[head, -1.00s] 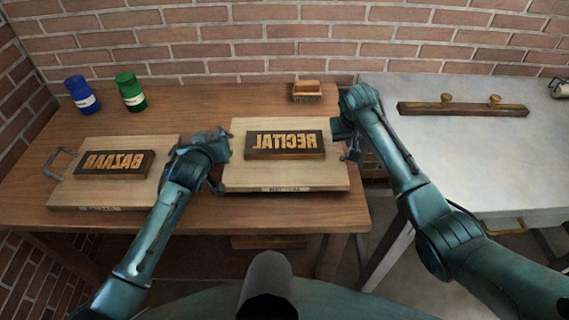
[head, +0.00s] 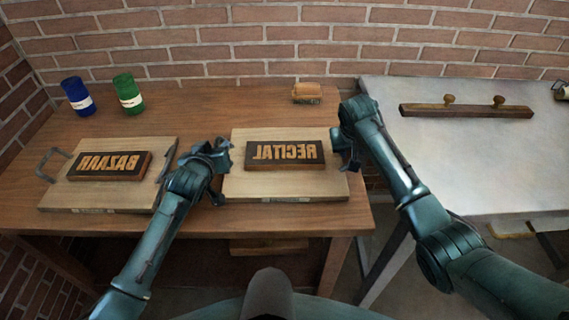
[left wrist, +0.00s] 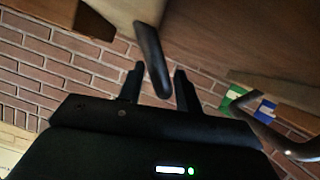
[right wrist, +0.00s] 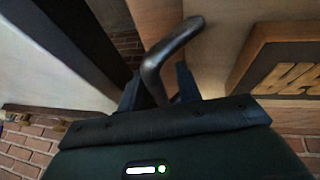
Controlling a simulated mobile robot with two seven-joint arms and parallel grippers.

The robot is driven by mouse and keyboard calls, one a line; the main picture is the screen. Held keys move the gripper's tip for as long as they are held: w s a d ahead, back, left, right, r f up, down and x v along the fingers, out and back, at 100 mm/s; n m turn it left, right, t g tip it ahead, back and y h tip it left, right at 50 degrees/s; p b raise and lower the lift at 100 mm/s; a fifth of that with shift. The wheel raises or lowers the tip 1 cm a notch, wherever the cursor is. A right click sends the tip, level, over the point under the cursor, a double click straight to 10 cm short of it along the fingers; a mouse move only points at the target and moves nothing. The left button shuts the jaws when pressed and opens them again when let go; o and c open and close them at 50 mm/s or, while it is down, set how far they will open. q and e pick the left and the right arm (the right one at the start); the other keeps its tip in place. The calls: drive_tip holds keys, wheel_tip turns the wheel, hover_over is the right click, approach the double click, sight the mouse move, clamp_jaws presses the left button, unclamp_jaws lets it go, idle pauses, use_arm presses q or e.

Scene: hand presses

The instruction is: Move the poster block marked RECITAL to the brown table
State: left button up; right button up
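The RECITAL poster block (head: 285,153), a dark block with mirrored gold letters, lies on a pale board (head: 285,189). The board is over the right part of the brown table (head: 205,116); I cannot tell for sure whether it touches the tabletop. Each handle runs between my fingers in the wrist views. In the head view, my grippers mostly hide these handles.
The BAZAAR block (head: 110,164) lies on another handled board (head: 100,202) close to my left arm. A blue jar (head: 78,97), a green jar (head: 128,94) and a brush (head: 306,92) stand at the back. A grey table (head: 470,150) at right carries a wooden bar (head: 466,110).

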drive_tip(key=shift+r, duration=0.1)
use_arm(q)
drive_tip(key=v, duration=1.2)
use_arm(e)
drive_tip(key=v, duration=1.2)
use_arm(q)
drive_tip(key=shift+a, duration=0.1)
use_arm(e)
drive_tip(key=shift+a, duration=0.1)
